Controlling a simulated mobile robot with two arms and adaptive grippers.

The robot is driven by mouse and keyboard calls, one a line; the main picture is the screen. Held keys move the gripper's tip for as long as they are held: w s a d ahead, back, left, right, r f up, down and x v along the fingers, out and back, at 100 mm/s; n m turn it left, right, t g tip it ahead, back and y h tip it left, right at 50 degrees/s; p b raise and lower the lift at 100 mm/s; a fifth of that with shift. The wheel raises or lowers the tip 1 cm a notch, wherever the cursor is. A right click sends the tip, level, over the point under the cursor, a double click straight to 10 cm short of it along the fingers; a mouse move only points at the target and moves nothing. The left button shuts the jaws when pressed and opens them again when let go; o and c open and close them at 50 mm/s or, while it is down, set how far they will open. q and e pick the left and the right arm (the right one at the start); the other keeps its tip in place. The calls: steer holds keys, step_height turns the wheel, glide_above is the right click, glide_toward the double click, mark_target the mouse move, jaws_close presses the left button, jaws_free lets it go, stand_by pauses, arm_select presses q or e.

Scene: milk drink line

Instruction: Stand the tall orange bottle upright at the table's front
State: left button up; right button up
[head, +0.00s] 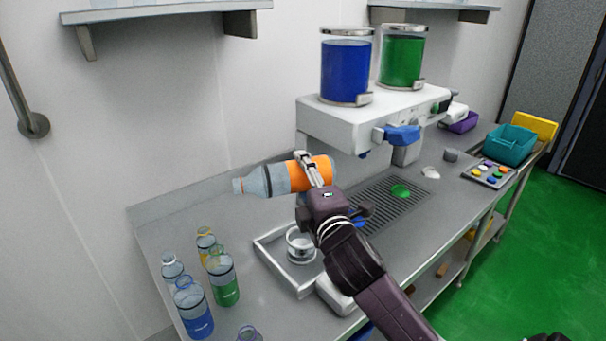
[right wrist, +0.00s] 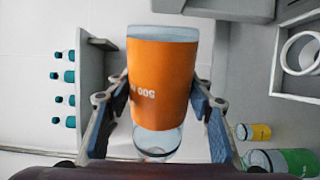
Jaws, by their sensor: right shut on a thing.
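The tall orange bottle (head: 282,178) is a clear bottle with an orange band. It lies on its side in the air above the table (head: 240,310), its neck pointing left in the head view. My right gripper (head: 312,170) is shut on it around the orange band. In the right wrist view the bottle (right wrist: 162,85) sits between the two fingers (right wrist: 160,115), with lettering on the band. My left gripper is not in view.
Several bottles with blue, green and yellow bands, including a green one (head: 222,280), stand at the table's left end. A metal tray (head: 265,255) holds a glass jar (head: 300,245). A dispenser (head: 370,120) with blue and green tanks stands behind, beside a drain grate (head: 385,205).

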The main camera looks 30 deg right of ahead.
steer(key=shift+d+m, duration=0.1)
steer(key=shift+m, duration=1)
steer(key=m, duration=0.4)
steer(key=shift+p, duration=0.4)
steer(key=m, duration=0.3)
steer(key=shift+p, duration=0.4)
steer(key=m, duration=0.3)
steer(key=shift+p, duration=0.3)
